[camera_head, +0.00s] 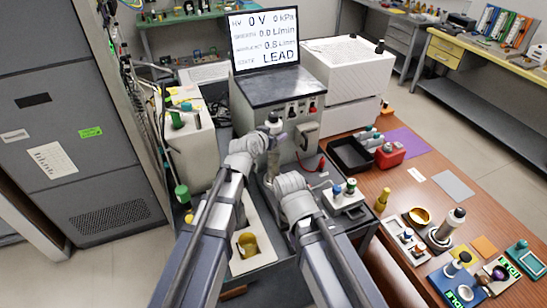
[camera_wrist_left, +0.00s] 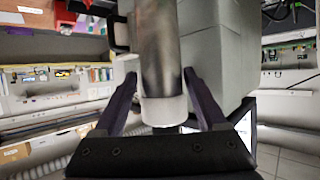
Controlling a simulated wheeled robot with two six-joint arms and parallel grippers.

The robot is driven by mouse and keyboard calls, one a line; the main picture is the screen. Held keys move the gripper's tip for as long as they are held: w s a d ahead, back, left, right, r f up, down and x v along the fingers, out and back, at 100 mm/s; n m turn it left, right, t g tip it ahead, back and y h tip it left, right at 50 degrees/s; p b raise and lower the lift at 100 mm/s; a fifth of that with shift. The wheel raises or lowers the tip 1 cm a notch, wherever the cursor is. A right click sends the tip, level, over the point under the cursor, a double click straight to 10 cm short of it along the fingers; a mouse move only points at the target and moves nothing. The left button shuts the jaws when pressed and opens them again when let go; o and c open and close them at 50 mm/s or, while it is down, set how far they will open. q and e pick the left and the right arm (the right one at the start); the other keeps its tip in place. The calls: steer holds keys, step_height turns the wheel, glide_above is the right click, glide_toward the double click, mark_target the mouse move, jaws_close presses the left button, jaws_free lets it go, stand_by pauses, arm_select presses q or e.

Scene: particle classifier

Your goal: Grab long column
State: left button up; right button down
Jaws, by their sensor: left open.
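The long column (camera_wrist_left: 162,55) is a metallic grey cylinder with a white end collar in the left wrist view. In the left wrist view the fingers (camera_wrist_left: 160,82) are open, one on each side of the column, with visible gaps. My right wrist is lower and to the right in the head view; its fingers cannot be made out.
The apparatus with a display (camera_head: 265,40) reading LEAD stands right behind. A small stand with coloured caps (camera_head: 345,196) is close to the right wrist. The wooden table (camera_head: 385,178) at right holds a black tray (camera_head: 350,155) and several small items.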

arm_select(q)
steer(key=b+x, duration=0.1)
steer(key=x, duration=0.3)
steer(key=shift+w+a+f, duration=0.1)
steer(key=shift+w, duration=0.05)
jaws_close()
stand_by(0.4)
